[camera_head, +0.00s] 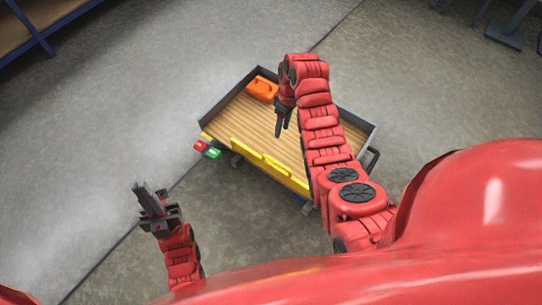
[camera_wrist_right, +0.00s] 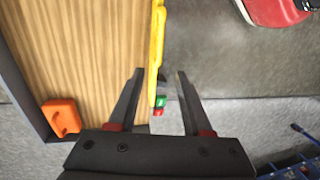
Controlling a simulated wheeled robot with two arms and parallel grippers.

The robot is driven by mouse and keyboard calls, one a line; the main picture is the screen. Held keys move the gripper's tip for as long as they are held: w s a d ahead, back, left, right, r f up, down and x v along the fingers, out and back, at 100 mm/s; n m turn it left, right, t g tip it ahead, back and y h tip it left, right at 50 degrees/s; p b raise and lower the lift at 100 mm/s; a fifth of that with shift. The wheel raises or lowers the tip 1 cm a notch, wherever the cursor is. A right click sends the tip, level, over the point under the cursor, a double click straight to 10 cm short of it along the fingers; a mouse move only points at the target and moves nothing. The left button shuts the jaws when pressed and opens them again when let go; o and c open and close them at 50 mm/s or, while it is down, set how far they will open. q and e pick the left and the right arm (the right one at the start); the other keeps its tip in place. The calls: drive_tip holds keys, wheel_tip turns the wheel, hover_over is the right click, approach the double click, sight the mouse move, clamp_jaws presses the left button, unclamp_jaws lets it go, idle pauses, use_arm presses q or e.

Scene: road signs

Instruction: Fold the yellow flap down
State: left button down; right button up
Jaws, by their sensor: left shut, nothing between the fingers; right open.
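The yellow flap (camera_head: 262,161) runs along the near long side of a cart with a wooden bed (camera_head: 255,120). It looks raised, and in the right wrist view the flap (camera_wrist_right: 157,45) shows as a narrow strip, nearly edge-on. My right gripper (camera_head: 281,130) is open and points down over the bed. In its wrist view the open fingers (camera_wrist_right: 159,73) stand on either side of the flap's strip; I cannot tell whether they touch it. My left gripper (camera_head: 138,186) is shut and empty, left of the cart and apart from it.
An orange case (camera_head: 262,89) lies in the bed's far corner. A red block (camera_head: 200,146) and a green block (camera_head: 212,152) sit at the cart's left corner. Dark walls (camera_head: 228,92) edge other sides. Grey floor left of the cart is clear; a shelf (camera_head: 35,25) stands far left.

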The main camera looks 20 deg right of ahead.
drive_tip(key=a+f+b, duration=0.1)
drive_tip(key=f, duration=0.4)
drive_tip(key=s+a+f+b, duration=0.1)
drive_tip(key=f, duration=0.5)
drive_tip(key=s+f+b, duration=0.1)
drive_tip(key=f+b, duration=0.1)
drive_tip(key=f, duration=0.3)
drive_tip(key=shift+a+f, duration=0.4)
drive_tip(key=shift+c, duration=0.2)
clamp_jaws()
drive_tip(key=shift+s, duration=0.1)
